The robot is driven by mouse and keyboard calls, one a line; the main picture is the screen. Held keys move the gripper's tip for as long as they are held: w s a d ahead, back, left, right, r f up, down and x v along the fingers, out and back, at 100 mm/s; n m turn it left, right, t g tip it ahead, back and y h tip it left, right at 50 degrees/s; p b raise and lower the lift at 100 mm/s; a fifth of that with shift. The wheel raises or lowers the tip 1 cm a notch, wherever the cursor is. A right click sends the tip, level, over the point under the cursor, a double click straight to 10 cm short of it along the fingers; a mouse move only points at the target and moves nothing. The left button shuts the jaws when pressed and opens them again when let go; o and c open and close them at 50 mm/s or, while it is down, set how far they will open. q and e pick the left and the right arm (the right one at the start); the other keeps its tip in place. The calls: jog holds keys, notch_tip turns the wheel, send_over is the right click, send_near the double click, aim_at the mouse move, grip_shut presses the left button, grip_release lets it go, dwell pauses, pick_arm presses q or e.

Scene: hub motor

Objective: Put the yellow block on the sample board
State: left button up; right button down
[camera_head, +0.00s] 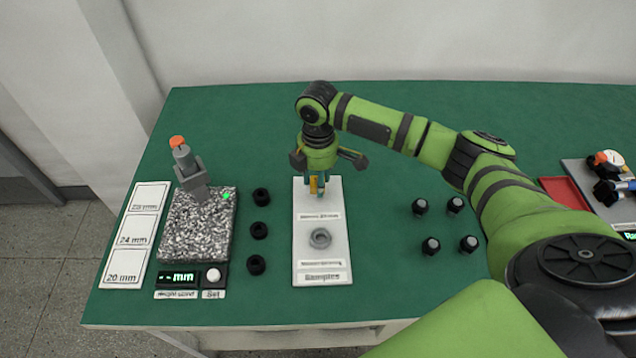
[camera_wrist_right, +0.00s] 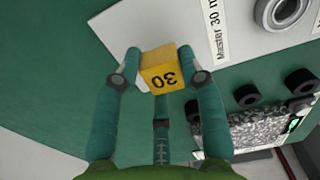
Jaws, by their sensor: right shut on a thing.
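The yellow block (camera_head: 314,185), marked "30", is between the fingers of my right gripper (camera_head: 317,188) at the top end of the white sample board (camera_head: 308,270). In the right wrist view the block (camera_wrist_right: 160,72) sits between the teal fingertips of the gripper (camera_wrist_right: 160,75), with the white board (camera_wrist_right: 185,25) beyond it. The gripper is shut on the block. I cannot tell whether the block touches the board. A grey ring (camera_head: 320,238) lies on the lower half of the board. My left gripper is not in view.
A speckled granite plate (camera_head: 190,240) with a height gauge (camera_head: 188,168) stands left. Several black rings (camera_head: 259,230) lie between it and the board. Several black knobs (camera_head: 431,245) stand to the right. A red tray (camera_head: 563,192) is at far right. Green table behind the board is clear.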

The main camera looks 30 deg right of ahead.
jog(key=shift+f, duration=1.1)
jog(key=c, duration=0.7)
grip_release()
jog(key=shift+f, duration=0.15)
jog(key=shift+c, duration=0.2)
notch_tip(320, 180, up, 12)
jog(key=shift+r+b, duration=0.2)
jog(key=shift+b, duration=0.15)
